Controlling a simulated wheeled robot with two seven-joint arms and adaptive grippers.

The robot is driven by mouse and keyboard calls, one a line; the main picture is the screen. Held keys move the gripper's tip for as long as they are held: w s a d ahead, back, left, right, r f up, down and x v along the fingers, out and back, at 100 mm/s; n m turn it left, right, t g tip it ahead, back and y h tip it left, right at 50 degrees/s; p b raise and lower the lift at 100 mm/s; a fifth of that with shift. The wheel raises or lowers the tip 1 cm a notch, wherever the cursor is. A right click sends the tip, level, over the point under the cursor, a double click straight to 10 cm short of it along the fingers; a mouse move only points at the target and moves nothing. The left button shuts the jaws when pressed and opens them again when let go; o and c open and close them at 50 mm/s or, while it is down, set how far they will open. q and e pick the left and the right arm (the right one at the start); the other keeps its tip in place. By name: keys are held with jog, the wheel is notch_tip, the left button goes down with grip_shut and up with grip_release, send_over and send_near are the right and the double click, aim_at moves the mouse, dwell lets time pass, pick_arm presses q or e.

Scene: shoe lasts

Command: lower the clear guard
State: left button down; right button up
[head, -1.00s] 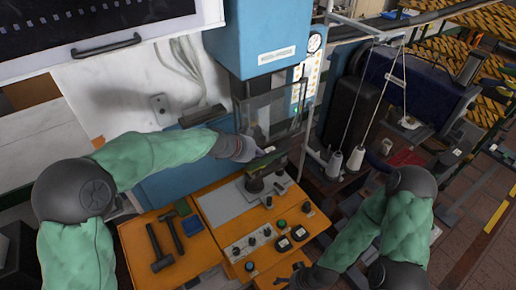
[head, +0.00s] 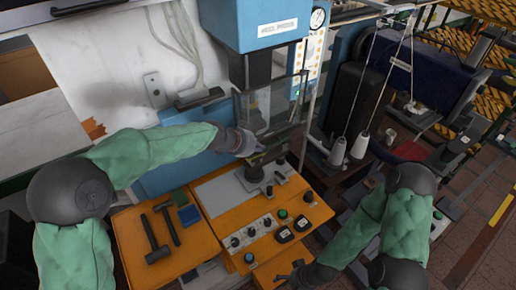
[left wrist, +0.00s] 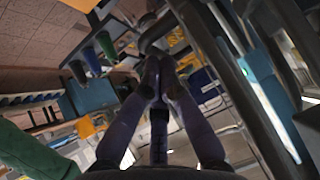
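The clear guard (head: 268,108) is a see-through panel in a thin frame, hanging in front of the blue press. Its lower edge is above the press bed. My left gripper (head: 258,147) is at its lower edge. In the left wrist view, my left fingers (left wrist: 159,68) are close together on a dark curved handle (left wrist: 155,38) beside the guard's grey frame (left wrist: 215,70). The fingers partly hide this contact. My right gripper (head: 286,273) is low, by the front edge of the orange bench, with its fingers apart and empty.
A dark shoe last on a stand (head: 256,172) is below the guard. The orange bench (head: 225,225) carries buttons and knobs at the front. Hammers (head: 155,240) and green and blue blocks (head: 188,212) lie at left. White thread cones (head: 360,145) stand at right.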

notch_tip(320, 180, down, 20)
jog(key=b, duration=1.9)
